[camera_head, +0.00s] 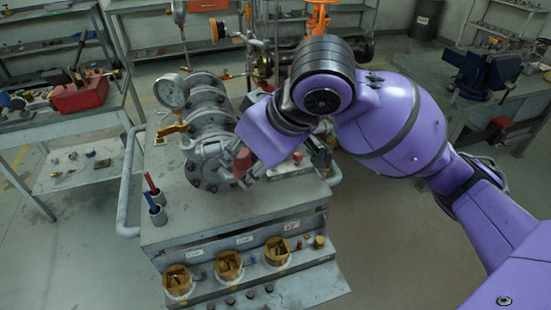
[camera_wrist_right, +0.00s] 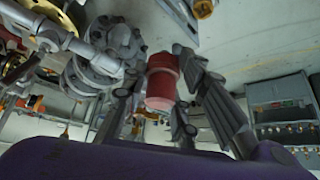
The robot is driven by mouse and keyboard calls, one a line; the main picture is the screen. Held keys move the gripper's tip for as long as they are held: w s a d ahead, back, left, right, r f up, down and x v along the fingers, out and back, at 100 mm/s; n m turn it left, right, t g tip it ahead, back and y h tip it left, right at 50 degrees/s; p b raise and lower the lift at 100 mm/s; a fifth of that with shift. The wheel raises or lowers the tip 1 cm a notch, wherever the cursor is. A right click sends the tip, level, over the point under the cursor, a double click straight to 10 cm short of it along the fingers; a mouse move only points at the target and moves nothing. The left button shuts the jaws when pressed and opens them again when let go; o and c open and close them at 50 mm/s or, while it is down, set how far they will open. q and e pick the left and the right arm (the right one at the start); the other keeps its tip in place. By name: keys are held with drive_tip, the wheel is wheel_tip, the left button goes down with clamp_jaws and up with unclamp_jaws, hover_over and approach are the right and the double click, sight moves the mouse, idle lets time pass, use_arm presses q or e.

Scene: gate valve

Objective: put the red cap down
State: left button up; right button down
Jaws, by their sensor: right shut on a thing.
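The red cap (camera_wrist_right: 161,82) is a short red cylinder with a wider band, held upright or nearly so between the fingers of my right gripper (camera_wrist_right: 165,72) in the right wrist view. I cannot tell whether the cap touches the valve. My left gripper is not in view.
The grey cart top (camera_head: 232,209) is mostly clear at the front. A cup (camera_head: 158,215) with red and blue tools stands at its left. Three yellowish bins (camera_head: 228,265) sit on the lower front shelf. A pressure gauge (camera_head: 171,92) rises from the valve assembly.

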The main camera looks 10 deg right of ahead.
sight(241, 171)
drive_tip(key=shift+w+a+n, duration=0.1)
drive_tip(key=shift+a+n, duration=0.15)
drive_tip(key=shift+n, duration=0.05)
drive_tip(key=w+a+f+n+g+y, duration=0.2)
drive_tip(key=w+a+f+n, duration=0.1)
drive_tip(key=w+f+n, duration=0.15)
drive_tip(key=s+d+r+m+t+h, duration=0.35)
drive_tip(key=s+d+r+m, duration=0.4)
drive_tip(key=r, duration=0.25)
drive_tip(key=w+a+m+h, duration=0.3)
drive_tip(key=w+a+m, duration=0.2)
drive_tip(key=w+a, duration=0.4)
drive_tip(key=s+d+f+n+g+y, duration=0.1)
drive_tip(key=f+n+g+y, duration=0.1)
drive_tip(key=n, duration=0.3)
drive_tip(key=s+d+f+n+g+y, duration=0.1)
drive_tip(key=f+n+g+y, duration=0.1)
drive_tip(key=f+n, duration=0.3)
drive_tip(key=s+d+f+n+g+y, duration=0.1)
drive_tip(key=d+f+n+g+y, duration=0.1)
drive_tip(key=n, duration=0.4)
drive_tip(key=shift+f+n+y, duration=0.4)
drive_tip(key=shift+f+y, duration=0.05)
drive_tip(key=shift+f, duration=0.4)
